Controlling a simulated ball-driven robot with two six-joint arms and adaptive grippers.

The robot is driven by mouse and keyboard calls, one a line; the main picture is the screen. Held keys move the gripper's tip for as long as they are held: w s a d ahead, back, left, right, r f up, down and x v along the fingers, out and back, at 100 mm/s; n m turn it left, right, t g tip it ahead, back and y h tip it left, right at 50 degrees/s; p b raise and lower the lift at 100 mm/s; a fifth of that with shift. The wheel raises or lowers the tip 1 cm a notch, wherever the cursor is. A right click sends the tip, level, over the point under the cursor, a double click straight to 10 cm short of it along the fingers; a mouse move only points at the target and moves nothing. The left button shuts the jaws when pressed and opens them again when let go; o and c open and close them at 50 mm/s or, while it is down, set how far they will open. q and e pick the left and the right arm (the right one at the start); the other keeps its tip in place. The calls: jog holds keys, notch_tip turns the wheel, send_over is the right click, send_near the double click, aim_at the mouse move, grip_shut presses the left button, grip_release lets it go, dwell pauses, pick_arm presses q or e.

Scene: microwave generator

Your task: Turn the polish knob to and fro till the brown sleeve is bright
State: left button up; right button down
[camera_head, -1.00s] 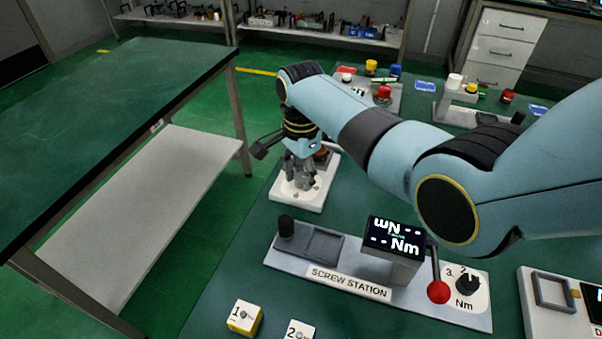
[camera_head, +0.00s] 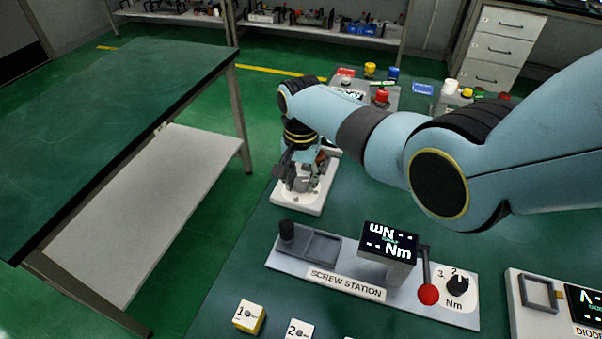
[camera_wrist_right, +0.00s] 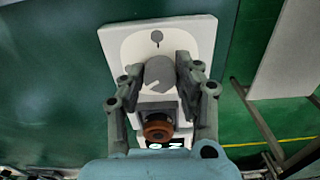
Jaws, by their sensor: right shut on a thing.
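The polish knob (camera_wrist_right: 158,75) is a grey round knob with a pale pointer mark on a white plate (camera_wrist_right: 192,32). My right gripper (camera_wrist_right: 157,72) is shut on the knob, one finger on each side, in the right wrist view. The brown sleeve (camera_wrist_right: 157,128) sits behind the knob, nearer my wrist, and looks reddish brown with a dark centre. In the head view my right gripper (camera_head: 302,178) is at the white plate (camera_head: 312,205), and my arm hides most of the device. My left gripper is not in view.
The screw station (camera_head: 345,285) with a red-tipped lever (camera_head: 428,294) stands in front on the green bench. Numbered blocks (camera_head: 249,316) lie near the front edge. Coloured buttons and parts (camera_head: 381,97) are at the back. A second green table (camera_head: 100,110) is at left.

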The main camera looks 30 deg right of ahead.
aim_at(301, 181)
jog(key=n+p, duration=0.1)
jog(key=n, duration=0.2)
jog(key=shift+r+n, duration=0.1)
jog(key=shift+n, duration=0.2)
jog(key=shift+n+p, duration=0.4)
jog(key=shift+n, duration=1.1)
jog(key=c, duration=0.9)
grip_release()
jog(key=shift+c, duration=0.2)
notch_tip(301, 181, up, 12)
